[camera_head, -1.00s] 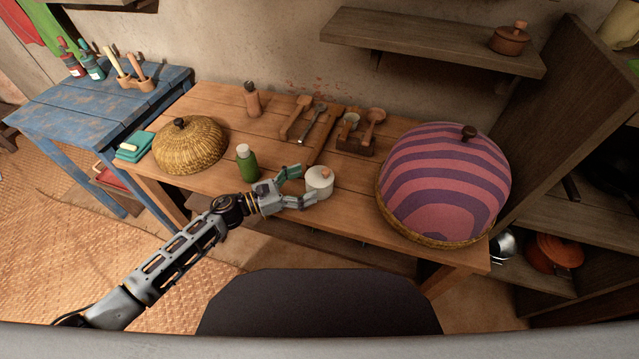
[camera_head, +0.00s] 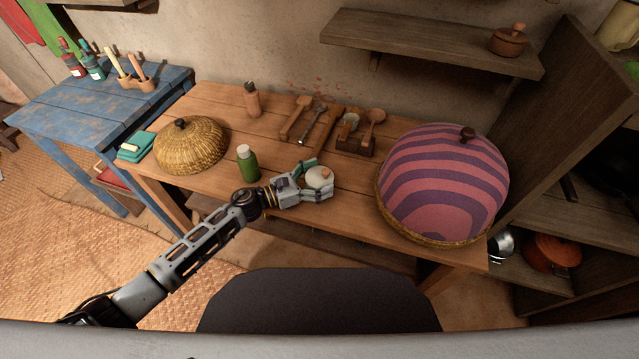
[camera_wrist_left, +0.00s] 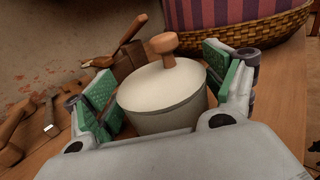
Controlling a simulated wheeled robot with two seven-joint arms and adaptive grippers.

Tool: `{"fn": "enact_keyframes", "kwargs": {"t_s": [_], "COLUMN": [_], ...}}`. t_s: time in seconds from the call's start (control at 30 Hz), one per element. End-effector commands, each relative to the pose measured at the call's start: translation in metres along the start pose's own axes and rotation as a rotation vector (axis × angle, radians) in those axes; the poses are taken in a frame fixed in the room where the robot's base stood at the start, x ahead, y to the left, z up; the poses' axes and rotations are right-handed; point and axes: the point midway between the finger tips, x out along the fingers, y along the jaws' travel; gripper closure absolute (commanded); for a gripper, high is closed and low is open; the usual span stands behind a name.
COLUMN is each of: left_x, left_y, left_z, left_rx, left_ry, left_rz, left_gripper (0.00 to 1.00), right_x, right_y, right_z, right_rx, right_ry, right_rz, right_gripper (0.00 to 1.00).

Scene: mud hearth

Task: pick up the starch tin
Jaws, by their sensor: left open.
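The starch tin (camera_head: 318,178) is a small white round tin with a lid and a wooden knob, upright on the wooden table (camera_head: 345,205). My left gripper (camera_head: 321,180) is open, with its fingers on either side of the tin. In the left wrist view the tin (camera_wrist_left: 163,97) stands between the two green finger pads of the gripper (camera_wrist_left: 165,95). A small gap shows at the left pad; whether the right pad touches cannot be told. The tin's lower front is hidden by the gripper. My right gripper is out of view.
A green bottle (camera_head: 247,163) stands close to my left wrist. A large striped domed cover (camera_head: 445,180) on a basket is to the right. Wooden spoons and a rack (camera_head: 355,143) lie behind. A woven dome (camera_head: 190,146) is at left.

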Motion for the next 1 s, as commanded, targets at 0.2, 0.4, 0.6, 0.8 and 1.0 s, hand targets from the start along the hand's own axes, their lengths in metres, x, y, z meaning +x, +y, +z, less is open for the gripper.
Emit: {"fn": "enact_keyframes", "kwargs": {"t_s": [0.2, 0.4, 0.6, 0.8, 1.0], "left_x": [-0.0001, -0.0002, -0.0002, 0.0, 0.0001], "left_y": [-0.0002, -0.0003, -0.0003, -0.0002, 0.0], "left_z": [0.0, 0.0, 0.0, 0.0008, 0.0046], "left_rx": [0.0, 0.0, 0.0, 0.001, 0.002], "left_ry": [0.0, 0.0, 0.0, -0.001, -0.002], "left_rz": [0.0, -0.001, -0.001, -0.001, -0.001], "left_gripper": [0.15, 0.25, 0.51, 0.56, 0.56], "right_x": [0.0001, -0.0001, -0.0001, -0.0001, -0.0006], "right_y": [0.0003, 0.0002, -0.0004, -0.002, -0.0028], "right_z": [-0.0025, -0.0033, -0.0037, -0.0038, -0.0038], "right_rx": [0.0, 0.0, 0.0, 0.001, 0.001], "right_ry": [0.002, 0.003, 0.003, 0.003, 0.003], "right_rz": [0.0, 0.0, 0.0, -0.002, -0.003], "right_gripper": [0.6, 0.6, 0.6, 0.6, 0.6]}}
